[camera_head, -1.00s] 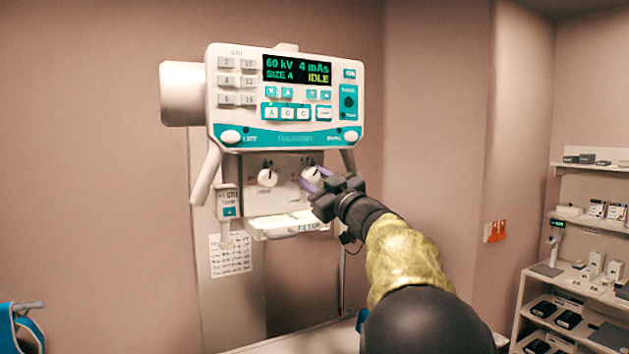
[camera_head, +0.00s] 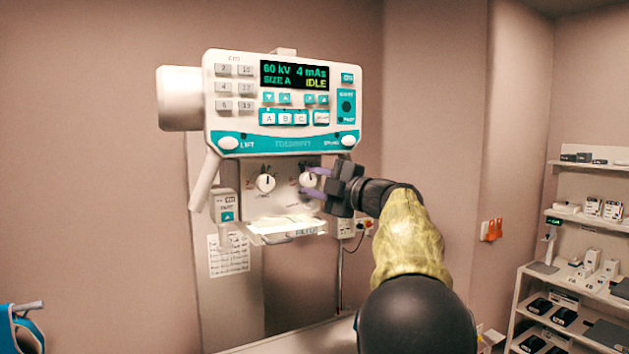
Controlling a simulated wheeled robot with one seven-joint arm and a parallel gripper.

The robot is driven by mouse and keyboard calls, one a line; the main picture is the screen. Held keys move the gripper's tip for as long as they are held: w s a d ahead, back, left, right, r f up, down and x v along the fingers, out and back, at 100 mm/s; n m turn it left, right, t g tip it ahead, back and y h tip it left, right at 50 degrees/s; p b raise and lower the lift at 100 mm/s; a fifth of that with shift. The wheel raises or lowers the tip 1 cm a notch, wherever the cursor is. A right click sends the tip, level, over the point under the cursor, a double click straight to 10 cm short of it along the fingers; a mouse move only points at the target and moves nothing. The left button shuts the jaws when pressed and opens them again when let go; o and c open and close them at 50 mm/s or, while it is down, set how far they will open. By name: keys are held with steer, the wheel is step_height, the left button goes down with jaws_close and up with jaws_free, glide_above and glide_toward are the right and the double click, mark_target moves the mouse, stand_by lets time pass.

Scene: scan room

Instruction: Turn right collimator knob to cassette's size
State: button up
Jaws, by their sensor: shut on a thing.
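The x-ray head's control panel (camera_head: 283,100) hangs on the wall column, and its display reads "60 kV 4 mAs SIZE A IDLE". The left collimator knob (camera_head: 265,183) is free. The right collimator knob (camera_head: 308,180) is between the purple fingertips of my gripper (camera_head: 311,183), which reaches in from the right and is shut on it. The fingers hide part of the knob and its scale, and its exact setting is too small to read.
A white tray or ledge (camera_head: 285,230) juts out below the knobs. A handle (camera_head: 205,180) slopes down at the left of the panel. Shelves (camera_head: 575,260) with boxes stand at the far right.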

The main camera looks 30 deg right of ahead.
steer(key=shift+n, duration=0.4)
steer(key=o, duration=1)
steer(key=shift+s, duration=0.1)
steer(key=b+v, duration=0.2)
steer(key=v, duration=0.6)
steer(key=b+v, duration=0.3)
steer(key=v, duration=0.6)
steer(key=shift+s+d+r, duration=0.1)
steer(key=shift+r, duration=0.15)
